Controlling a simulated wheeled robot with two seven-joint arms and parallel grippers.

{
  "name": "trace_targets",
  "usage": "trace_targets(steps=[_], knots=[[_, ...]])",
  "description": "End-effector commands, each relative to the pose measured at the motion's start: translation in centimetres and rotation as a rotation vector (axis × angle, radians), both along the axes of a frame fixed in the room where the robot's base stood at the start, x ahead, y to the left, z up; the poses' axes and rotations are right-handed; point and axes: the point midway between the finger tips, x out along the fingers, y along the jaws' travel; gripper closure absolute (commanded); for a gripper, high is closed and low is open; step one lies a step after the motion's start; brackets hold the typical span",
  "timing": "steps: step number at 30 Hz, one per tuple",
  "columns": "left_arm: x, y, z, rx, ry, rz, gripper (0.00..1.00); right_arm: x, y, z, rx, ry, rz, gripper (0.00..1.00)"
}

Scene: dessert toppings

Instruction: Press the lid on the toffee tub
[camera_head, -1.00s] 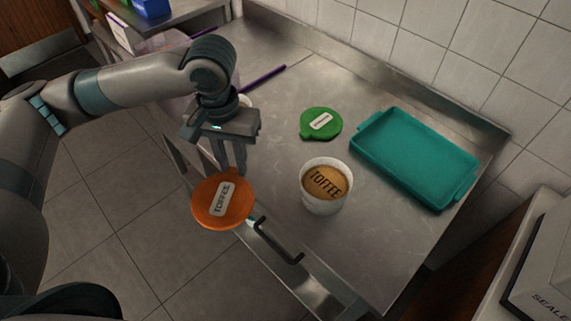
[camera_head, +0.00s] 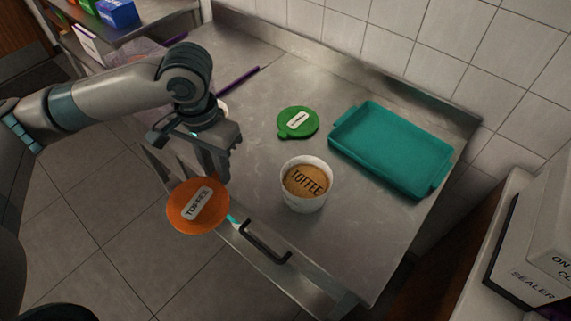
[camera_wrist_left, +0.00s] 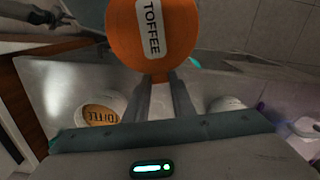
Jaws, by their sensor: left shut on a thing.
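The orange lid labelled TOFFEE (camera_head: 180,214) is held by my left gripper (camera_head: 217,178), which is shut on its edge. It hangs over the front edge of the counter, left of the tub and apart from it. The lid also shows in the left wrist view (camera_wrist_left: 122,30), between and beyond the fingertips (camera_wrist_left: 160,80). The white toffee tub (camera_head: 305,203) stands upright and uncovered on the counter, with brown contents marked TOFFEE. The tub is also at the left in the left wrist view (camera_wrist_left: 110,98). My right gripper is not in view.
A green lid (camera_head: 284,124) lies on the steel counter (camera_head: 350,232) behind the tub. A teal tray (camera_head: 392,150) is at the back right. A purple stick (camera_head: 238,81) lies at the back left. A drawer handle (camera_head: 262,243) juts from the front.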

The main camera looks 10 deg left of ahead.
Motion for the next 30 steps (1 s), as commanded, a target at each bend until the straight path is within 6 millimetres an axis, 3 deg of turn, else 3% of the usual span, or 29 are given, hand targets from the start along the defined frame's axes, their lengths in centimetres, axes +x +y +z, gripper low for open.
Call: trace_targets(steps=[30], knots=[[-0.4, -7.7, 2.4, -0.01, -0.003, -1.746, 0.99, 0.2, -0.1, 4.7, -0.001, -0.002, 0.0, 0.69]])
